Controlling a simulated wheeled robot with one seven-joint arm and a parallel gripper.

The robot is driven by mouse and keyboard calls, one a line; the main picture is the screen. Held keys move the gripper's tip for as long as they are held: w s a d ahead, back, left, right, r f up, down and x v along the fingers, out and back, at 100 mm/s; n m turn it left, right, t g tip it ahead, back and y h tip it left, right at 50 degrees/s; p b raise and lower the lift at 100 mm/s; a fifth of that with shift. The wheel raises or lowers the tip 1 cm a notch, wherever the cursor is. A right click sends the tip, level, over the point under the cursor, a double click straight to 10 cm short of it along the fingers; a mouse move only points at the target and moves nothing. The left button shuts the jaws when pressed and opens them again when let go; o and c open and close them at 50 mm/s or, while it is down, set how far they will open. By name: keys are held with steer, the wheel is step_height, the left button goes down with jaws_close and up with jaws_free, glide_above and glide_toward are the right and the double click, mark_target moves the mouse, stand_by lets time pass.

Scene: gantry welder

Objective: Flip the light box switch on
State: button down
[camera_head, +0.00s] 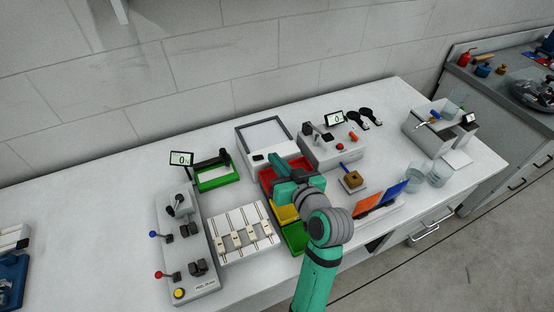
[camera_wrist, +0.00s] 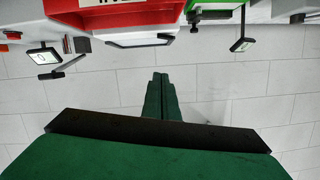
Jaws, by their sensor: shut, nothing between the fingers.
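The light box (camera_head: 267,135) is a pale box with a white panel in a dark frame, at the back middle of the white bench. A small dark part that looks like its switch (camera_head: 258,157) is on its front left; I cannot tell its position. The light box's edge (camera_wrist: 140,43) also shows at the top of the wrist view. My gripper (camera_head: 275,158) is near the light box's front edge, over the red bin, right of the switch. In the wrist view, my gripper (camera_wrist: 160,76) has its fingers together and empty. Contact with the light box is not visible.
A red bin (camera_head: 266,178) lies under my gripper, with yellow and green bins in front. A green tray (camera_head: 218,180) with a black handle stands left. A grey device with a display (camera_head: 334,118) stands right. A white slotted rack (camera_head: 240,232) is at front left.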

glide_above(261, 157)
steer(key=s, duration=0.2)
steer(key=f, duration=0.2)
steer(key=shift+s+d+f, duration=0.1)
steer(key=shift+s+f, duration=0.1)
steer(key=shift+f, duration=0.45)
steer(key=shift+s+f, duration=0.15)
steer(key=shift+f, duration=0.45)
steer(key=shift+w+f, duration=0.1)
steer(key=shift+f, duration=0.5)
steer(key=shift+w, duration=0.1)
